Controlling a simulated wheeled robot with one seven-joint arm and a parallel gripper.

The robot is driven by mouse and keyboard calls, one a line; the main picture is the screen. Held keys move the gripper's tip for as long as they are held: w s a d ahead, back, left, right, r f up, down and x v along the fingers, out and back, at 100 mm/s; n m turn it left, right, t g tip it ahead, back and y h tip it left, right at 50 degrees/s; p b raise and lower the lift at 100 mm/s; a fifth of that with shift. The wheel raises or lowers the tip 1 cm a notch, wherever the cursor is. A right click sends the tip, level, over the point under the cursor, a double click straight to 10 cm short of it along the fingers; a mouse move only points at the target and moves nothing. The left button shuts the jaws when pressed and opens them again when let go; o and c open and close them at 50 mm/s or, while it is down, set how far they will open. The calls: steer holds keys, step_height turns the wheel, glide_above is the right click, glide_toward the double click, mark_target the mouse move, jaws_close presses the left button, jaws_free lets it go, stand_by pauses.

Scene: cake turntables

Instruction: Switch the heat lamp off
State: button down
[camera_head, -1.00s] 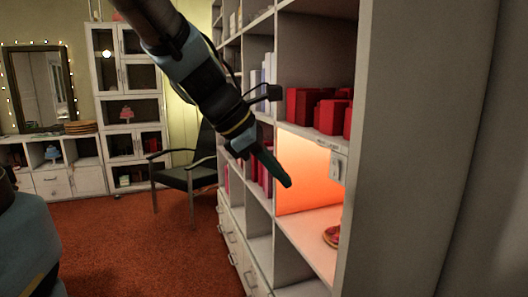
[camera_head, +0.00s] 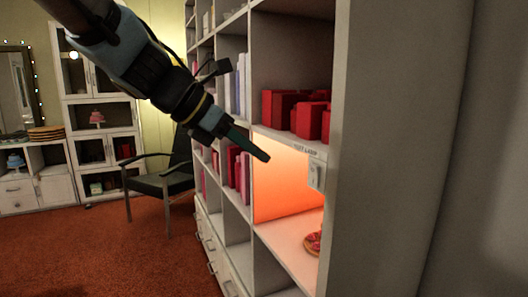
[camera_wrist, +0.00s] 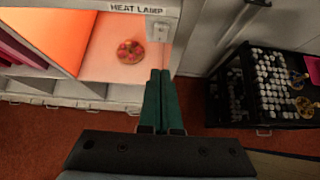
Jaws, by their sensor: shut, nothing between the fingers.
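The heat lamp's glow fills one shelf compartment (camera_head: 275,180) with orange light, so the lamp is lit. A white switch (camera_head: 316,173) is on the shelf's front edge, just below a label strip (camera_head: 307,149). The label reads HEAT LAMP in the wrist view (camera_wrist: 136,8); the switch's rocker position is too small to tell. My gripper (camera_head: 266,157) is shut and empty, pointing toward the compartment, left of the switch and apart from it in the head view. In the wrist view the closed green fingers (camera_wrist: 161,75) point up toward the label's right end.
A pink-topped pastry (camera_head: 313,243) sits on the lit shelf. Red boxes (camera_head: 300,112) fill the shelf above. The shelf's tall side panel (camera_head: 390,150) stands to the right. A black chair (camera_head: 165,180) is behind at left. A dark cart (camera_wrist: 265,85) with small items shows at right.

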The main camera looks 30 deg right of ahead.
mark_target(314, 165)
steer(key=x, duration=0.3)
steer(key=d+r+x, duration=0.1)
steer(key=x, duration=0.2)
steer(key=p+x, duration=0.1)
steer(key=x, duration=0.3)
steer(key=shift+d+r, duration=0.15)
steer(key=shift+r, duration=0.3)
steer(key=shift+d, duration=0.5)
steer(key=shift+s+d+r, duration=0.1)
steer(key=shift+d+r, duration=0.05)
steer(key=shift+d, duration=0.2)
steer(key=shift+p, duration=0.3)
steer(key=shift+r+p, duration=0.7)
steer(key=shift+r, duration=0.1)
